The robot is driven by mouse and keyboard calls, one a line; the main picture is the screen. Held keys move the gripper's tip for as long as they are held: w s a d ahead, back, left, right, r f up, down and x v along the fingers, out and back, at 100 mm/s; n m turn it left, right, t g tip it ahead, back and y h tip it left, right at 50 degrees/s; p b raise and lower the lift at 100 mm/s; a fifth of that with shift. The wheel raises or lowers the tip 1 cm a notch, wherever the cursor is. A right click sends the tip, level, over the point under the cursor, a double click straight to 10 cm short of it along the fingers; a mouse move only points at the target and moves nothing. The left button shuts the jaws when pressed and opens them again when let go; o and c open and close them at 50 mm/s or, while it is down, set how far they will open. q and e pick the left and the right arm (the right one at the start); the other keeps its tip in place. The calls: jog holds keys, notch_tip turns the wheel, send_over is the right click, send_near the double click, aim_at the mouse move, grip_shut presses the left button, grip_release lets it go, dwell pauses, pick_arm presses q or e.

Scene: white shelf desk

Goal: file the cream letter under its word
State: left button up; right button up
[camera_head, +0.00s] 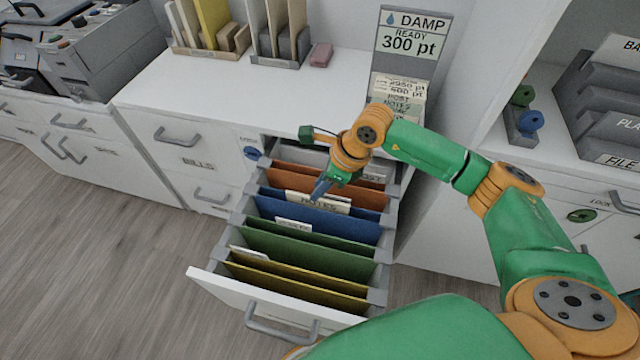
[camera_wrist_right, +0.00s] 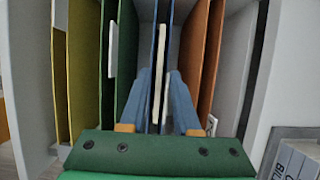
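The drawer (camera_head: 195,272) is pulled out and holds orange, blue, green and yellow dividers with pale word tabs. A cream letter (camera_wrist_right: 166,65) stands upright in the blue section, seen edge-on beside a blue divider. In the head view, a cream piece marked NOTES (camera_head: 318,203) shows at the blue section's top; I cannot tell whether it is the letter or a tab. My right gripper (camera_head: 321,187) reaches down into this section. Its blue fingers (camera_wrist_right: 161,82) are apart, one on each side of the letter and blue divider. My left gripper is out of view.
Upright racks (camera_head: 280,45) and a pink block (camera_head: 321,54) are on the white desktop (camera_head: 215,95). Grey trays (camera_head: 600,115) stand on the right. Open floor lies left of the drawer.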

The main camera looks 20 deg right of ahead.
jog(key=shift+o, duration=0.5)
jog(key=shift+r, duration=0.1)
jog(key=v, duration=0.7)
